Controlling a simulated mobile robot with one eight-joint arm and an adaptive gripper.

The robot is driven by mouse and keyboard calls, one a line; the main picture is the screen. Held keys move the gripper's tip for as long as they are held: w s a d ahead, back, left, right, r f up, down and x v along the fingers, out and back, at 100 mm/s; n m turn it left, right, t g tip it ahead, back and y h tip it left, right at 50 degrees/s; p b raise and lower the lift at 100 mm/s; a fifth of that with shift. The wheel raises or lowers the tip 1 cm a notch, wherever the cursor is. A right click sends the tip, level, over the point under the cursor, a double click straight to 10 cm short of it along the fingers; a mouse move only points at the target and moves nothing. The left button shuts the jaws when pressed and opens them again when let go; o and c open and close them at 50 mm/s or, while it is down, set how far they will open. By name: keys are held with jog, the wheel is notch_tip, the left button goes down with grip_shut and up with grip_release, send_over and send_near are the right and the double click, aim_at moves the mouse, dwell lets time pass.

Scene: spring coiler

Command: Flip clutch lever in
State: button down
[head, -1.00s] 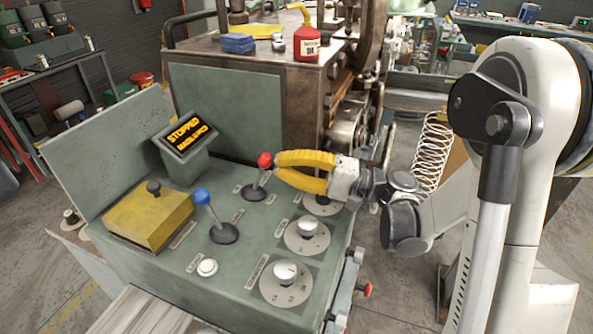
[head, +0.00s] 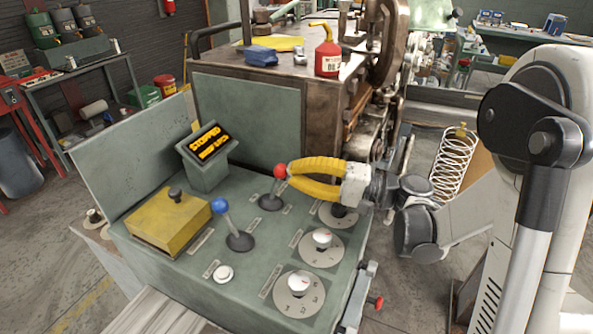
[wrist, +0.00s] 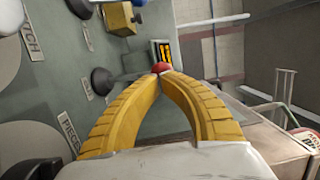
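On the green console, two levers stand on dark round bases, one with a red knob (head: 280,171) and one with a blue knob (head: 219,205). I cannot read which is labelled clutch. The red-knobbed lever leans slightly right in the head view. My gripper (head: 289,171) has two curved yellow fingers whose tips meet right beside the red knob, from the right. In the wrist view the red knob (wrist: 161,67) shows just beyond the closed tips (wrist: 162,75). The knob does not appear to be between the fingers, and I cannot tell if they touch it.
A tilted display (head: 208,143) reads STOPPED. A yellow box (head: 168,222) with a dark knob is at left. White dials (head: 322,239) and a white button (head: 223,273) are on the console's near side. The machine block (head: 250,115) rises behind. A red oil can (head: 328,60) stands on it.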

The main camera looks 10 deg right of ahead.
jog(key=shift+w+a+r+g+h+p, duration=0.55)
jog(key=shift+a+r+h+p, duration=0.35)
jog(key=shift+p, duration=1)
jog(key=shift+w+a+r+m+g+h+p, duration=0.1)
jog(key=shift+w+a+m+g+h+p, duration=0.1)
jog(key=shift+a+h+p, duration=0.3)
jog(key=shift+w+a+r+m+g+h+p, duration=0.1)
jog(key=shift+w+h+p, duration=0.1)
jog(key=shift+p, duration=0.5)
jog(key=shift+w+a+f+g+h+p, duration=0.25)
jog(key=shift+w+a+h+p, duration=0.3)
jog(key=shift+a, duration=0.2)
jog(key=shift+w+a+f+g+h+p, duration=0.1)
jog(key=shift+w+a+g+h+p, duration=0.1)
jog(key=shift+w+a+h+p, duration=0.4)
jog(key=shift+s+a, duration=0.1)
jog(key=shift+a, duration=0.05)
jog(key=shift+r, duration=0.1)
